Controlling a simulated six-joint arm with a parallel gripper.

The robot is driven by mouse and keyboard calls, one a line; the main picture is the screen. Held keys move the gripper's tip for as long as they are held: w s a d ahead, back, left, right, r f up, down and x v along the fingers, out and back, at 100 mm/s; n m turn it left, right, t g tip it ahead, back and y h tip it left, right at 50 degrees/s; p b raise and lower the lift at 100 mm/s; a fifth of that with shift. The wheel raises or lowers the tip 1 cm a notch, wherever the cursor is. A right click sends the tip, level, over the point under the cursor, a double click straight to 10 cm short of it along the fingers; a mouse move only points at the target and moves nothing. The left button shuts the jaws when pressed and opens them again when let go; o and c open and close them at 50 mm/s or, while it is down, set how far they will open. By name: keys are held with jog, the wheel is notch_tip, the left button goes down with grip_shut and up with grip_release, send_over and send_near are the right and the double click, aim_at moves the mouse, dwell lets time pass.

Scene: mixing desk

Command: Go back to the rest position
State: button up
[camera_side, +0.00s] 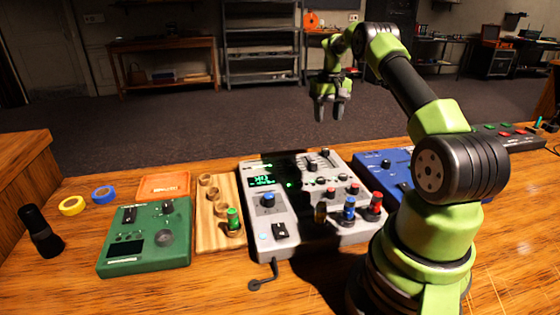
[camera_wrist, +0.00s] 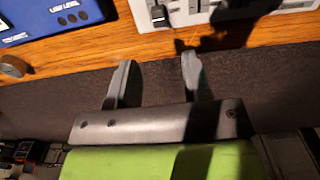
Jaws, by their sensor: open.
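My gripper (camera_side: 328,106) hangs in the air with its fingers pointing down, above and beyond the grey mixing console (camera_side: 275,225) in the side view. In the wrist view my gripper (camera_wrist: 155,70) has its two fingers apart with nothing between them. Below the fingertips lie the desk's wooden edge and the dark floor. The wrist view shows part of the grey console (camera_wrist: 215,12) at the top and a blue device (camera_wrist: 55,20) at top left.
A green device (camera_side: 146,238), a wooden rack (camera_side: 216,212) with a green-capped piece (camera_side: 233,219), an orange tray (camera_side: 163,186), two tape rolls (camera_side: 72,205) and a black cylinder (camera_side: 40,231) stand left. A blue device (camera_side: 375,168) is right of the console. Air around my gripper is free.

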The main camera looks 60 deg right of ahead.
jog(key=w+a+r+n+t, duration=0.2)
jog(key=a+r+n+t, duration=0.15)
jog(key=a+r, duration=1.55)
jog(key=s+a+f+n+t+y, duration=0.1)
jog(key=s+a+f+t+y, duration=0.1)
jog(key=s+a, duration=1.4)
jog(key=shift+a+f+t, duration=0.2)
jog(key=shift+a+t, duration=0.55)
jog(key=shift+t, duration=0.1)
